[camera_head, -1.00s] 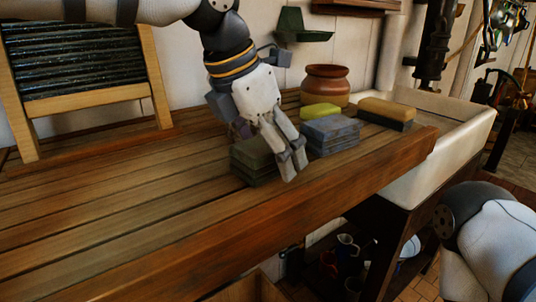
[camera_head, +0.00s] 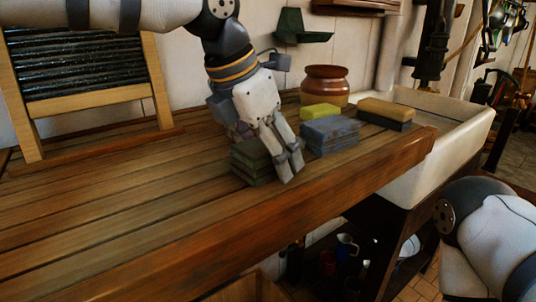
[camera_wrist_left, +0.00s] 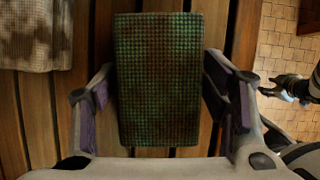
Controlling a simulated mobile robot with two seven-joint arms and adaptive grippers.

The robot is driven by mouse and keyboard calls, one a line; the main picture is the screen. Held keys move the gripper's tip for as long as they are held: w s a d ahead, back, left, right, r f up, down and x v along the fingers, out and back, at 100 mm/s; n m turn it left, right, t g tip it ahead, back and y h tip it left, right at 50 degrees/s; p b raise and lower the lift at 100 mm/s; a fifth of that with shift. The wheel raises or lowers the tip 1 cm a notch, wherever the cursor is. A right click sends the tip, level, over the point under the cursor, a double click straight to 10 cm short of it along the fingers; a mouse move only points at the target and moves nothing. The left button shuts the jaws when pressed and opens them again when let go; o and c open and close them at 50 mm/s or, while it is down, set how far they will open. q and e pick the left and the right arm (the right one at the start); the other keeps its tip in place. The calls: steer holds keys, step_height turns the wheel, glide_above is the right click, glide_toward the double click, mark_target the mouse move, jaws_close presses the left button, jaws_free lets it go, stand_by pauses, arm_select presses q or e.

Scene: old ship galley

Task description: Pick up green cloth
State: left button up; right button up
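The green cloth (camera_head: 251,163) is a folded, dark green stack on the wooden table, near its front edge. My left gripper (camera_head: 289,165) is at its right side in the head view and hides part of it. In the left wrist view the green cloth (camera_wrist_left: 158,80) is a checked rectangle lying lengthwise between the two spread fingers of my left gripper (camera_wrist_left: 160,98). Gaps show on both sides, so the gripper is open and not holding it.
A blue-grey folded stack (camera_head: 330,138) with a yellow-green sponge (camera_head: 320,111) stands close on the right. Behind are a brown pot (camera_head: 326,85) and a yellow-topped block (camera_head: 386,109). A white sink (camera_head: 462,125) adjoins the table.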

arm_select(q)
steer(key=c, duration=0.7)
steer(key=shift+f, duration=0.1)
steer(key=shift+w, duration=0.1)
step_height(320, 180, up, 4)
steer(key=shift+d+r, duration=0.1)
steer(key=shift+r, duration=0.05)
steer(key=shift+s+d+r, duration=0.75)
steer(key=shift+s+r, duration=1.45)
steer(key=shift+r, duration=0.05)
steer(key=shift+s+d+r, duration=0.75)
steer(key=shift+s+r, duration=1.45)
steer(key=shift+s, duration=0.05)
steer(key=shift+s+d+r, duration=0.75)
steer(key=shift+s+r, duration=1.45)
steer(key=shift+r, duration=0.05)
